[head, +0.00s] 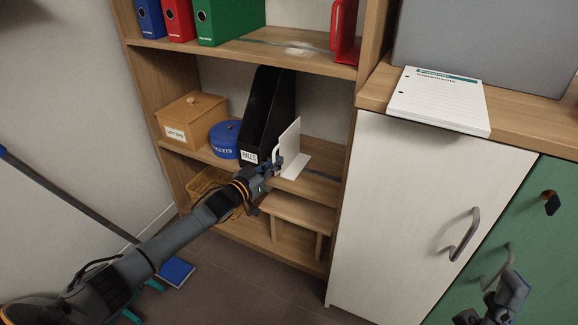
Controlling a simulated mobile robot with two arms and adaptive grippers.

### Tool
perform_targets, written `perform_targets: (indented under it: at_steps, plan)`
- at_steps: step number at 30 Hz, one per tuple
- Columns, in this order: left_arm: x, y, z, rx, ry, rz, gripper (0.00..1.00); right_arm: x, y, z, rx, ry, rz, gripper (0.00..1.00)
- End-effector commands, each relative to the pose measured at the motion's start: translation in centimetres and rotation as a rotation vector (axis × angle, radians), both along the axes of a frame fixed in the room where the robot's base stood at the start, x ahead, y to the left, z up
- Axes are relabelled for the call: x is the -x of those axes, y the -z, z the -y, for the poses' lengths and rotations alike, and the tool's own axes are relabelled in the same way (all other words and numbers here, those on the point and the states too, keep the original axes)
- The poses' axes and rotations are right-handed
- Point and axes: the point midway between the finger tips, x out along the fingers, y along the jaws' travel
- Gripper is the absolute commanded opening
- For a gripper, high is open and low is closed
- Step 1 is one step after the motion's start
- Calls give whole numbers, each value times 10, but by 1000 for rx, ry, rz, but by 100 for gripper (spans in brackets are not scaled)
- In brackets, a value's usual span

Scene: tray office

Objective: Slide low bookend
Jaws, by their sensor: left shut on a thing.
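The low bookend (290,140) is white and L-shaped. It stands upright on the middle shelf, its foot lying flat on the board to the right. Its upright plate is just right of a black file box (270,105) labelled BILLS; I cannot tell whether they touch. My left gripper (280,164) reaches in from the front left and is shut on the front edge of the bookend's plate. The fingers hide part of that lower edge. My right gripper (510,291) is at the lower right, in front of the green door, away from the bookend.
Left of the file box are a blue round tin (225,139) and a wooden lidded box (192,118). Binders (231,20) and a red bookend (344,32) stand on the shelf above. Right of the low bookend, the shelf board (316,185) is bare up to the side panel.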

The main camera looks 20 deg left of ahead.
Motion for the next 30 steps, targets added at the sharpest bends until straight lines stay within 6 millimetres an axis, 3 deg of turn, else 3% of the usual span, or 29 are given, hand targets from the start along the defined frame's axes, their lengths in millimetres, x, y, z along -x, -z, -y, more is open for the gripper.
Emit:
perform_targets:
  at_steps: [7,11,23,30]
  plan:
    - [2,5,0,-1,1,-8,0,0,0,0,0,0,0,100]
    - [2,5,1,-1,2,-8,29,0,0,0,0,0,0,100]
    - [5,2,0,0,2,-4,30,0,0,0,0,-2,1,100]
    - [37,5,-7,-2,2,-8,30,0,0,0,0,-1,1,100]
